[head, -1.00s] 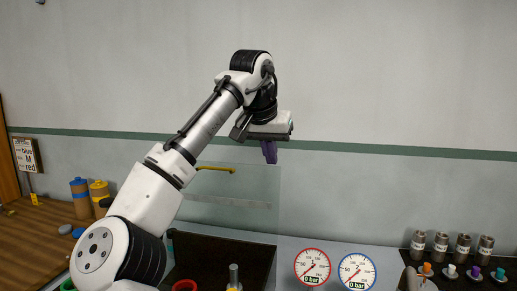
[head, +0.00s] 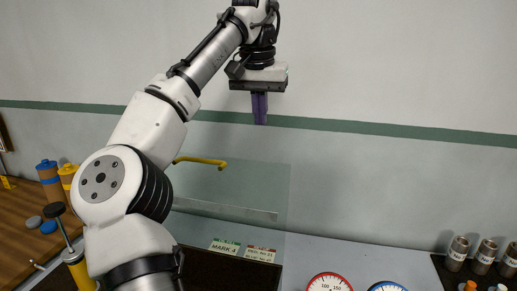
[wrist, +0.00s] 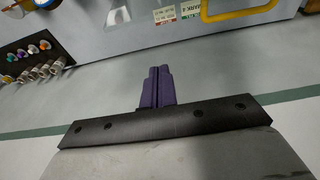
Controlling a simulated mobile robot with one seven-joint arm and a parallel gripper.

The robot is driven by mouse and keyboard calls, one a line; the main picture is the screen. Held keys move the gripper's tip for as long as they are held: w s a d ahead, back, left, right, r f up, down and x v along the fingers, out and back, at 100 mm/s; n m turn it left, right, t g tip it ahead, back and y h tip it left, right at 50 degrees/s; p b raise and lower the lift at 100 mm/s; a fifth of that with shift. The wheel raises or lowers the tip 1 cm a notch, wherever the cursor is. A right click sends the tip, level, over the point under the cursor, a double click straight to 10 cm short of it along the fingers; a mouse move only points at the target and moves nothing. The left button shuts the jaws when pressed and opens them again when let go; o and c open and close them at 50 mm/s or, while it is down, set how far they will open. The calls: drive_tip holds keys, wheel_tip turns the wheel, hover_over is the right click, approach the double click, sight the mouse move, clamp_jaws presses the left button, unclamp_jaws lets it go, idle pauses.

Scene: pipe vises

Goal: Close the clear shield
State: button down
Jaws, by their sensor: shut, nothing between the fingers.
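The clear shield (head: 240,192) stands raised and upright in the head view, a transparent panel with a yellow handle (head: 203,162) along its upper left edge. My arm hides part of its left side. The yellow handle also shows at the top right of the wrist view (wrist: 238,12). My gripper (head: 260,118) has purple fingers pointing down, above and to the right of the handle and apart from the shield. In the wrist view, the fingers (wrist: 155,72) are together with nothing between them.
Label cards (head: 240,249) show through and below the shield, by a dark recess. A red-rimmed gauge (head: 329,284) and a blue-rimmed gauge (head: 387,287) sit to the right. Metal cylinders (head: 482,257) stand at far right. Brown bottles (head: 49,182) stand on the wooden bench at left.

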wheel_tip(320, 180, down, 9)
drive_tip(key=s+p, duration=0.1)
drive_tip(key=s, duration=0.1)
drive_tip(key=shift+a+r, duration=0.2)
drive_tip(key=shift+s, duration=0.15)
idle(0.6)
